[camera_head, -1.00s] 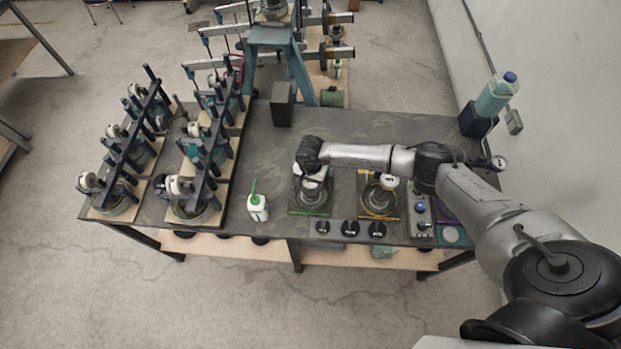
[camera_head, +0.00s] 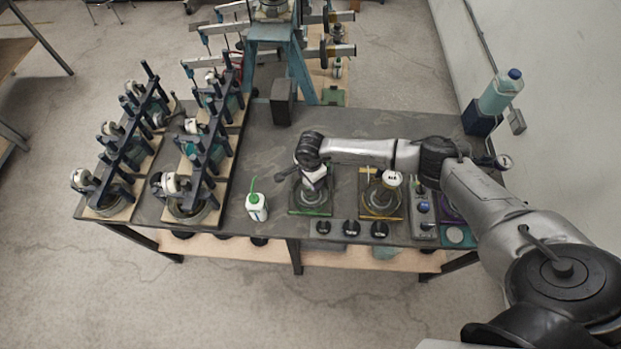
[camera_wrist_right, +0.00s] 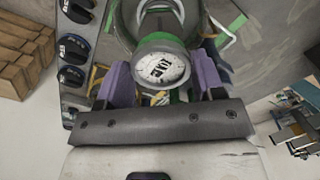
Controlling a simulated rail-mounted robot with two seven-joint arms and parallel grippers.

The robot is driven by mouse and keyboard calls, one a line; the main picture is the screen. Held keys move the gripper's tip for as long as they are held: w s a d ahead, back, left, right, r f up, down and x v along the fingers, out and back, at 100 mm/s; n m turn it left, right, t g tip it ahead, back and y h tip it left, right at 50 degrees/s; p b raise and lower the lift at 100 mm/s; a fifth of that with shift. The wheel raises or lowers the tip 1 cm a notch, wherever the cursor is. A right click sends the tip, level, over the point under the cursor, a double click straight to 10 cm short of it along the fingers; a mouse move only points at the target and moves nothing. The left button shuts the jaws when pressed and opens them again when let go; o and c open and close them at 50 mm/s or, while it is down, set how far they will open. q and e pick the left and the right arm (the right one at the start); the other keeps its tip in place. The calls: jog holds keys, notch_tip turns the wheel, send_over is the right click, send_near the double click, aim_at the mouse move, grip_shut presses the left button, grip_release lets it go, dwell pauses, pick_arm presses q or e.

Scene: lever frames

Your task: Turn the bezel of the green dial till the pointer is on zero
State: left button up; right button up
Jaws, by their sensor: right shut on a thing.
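The green dial stands on a square base with green edges (camera_head: 311,212), at the front middle of the bench in the head view. The pointer's exact reading is too small to tell. My left gripper is not in view.
A similar dial on a yellow-edged base (camera_head: 381,214) stands to the right, beside a grey control box (camera_head: 423,226). A white bottle with a green spout (camera_head: 257,208) stands to the left. Black knobs (camera_head: 351,228) line the front edge. Lever frames (camera_head: 205,150) fill the bench's left side.

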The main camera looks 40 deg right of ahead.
jog(key=m+b, duration=0.1)
jog(key=m, duration=0.2)
jog(key=shift+w+m, duration=0.1)
jog(key=shift+m, duration=0.3)
jog(key=m, duration=0.3)
jog(key=shift+m+b, duration=0.3)
jog(key=shift+m, duration=0.3)
jog(key=o, duration=0.8)
jog(key=shift+o, duration=0.6)
jog(key=shift+r, duration=0.1)
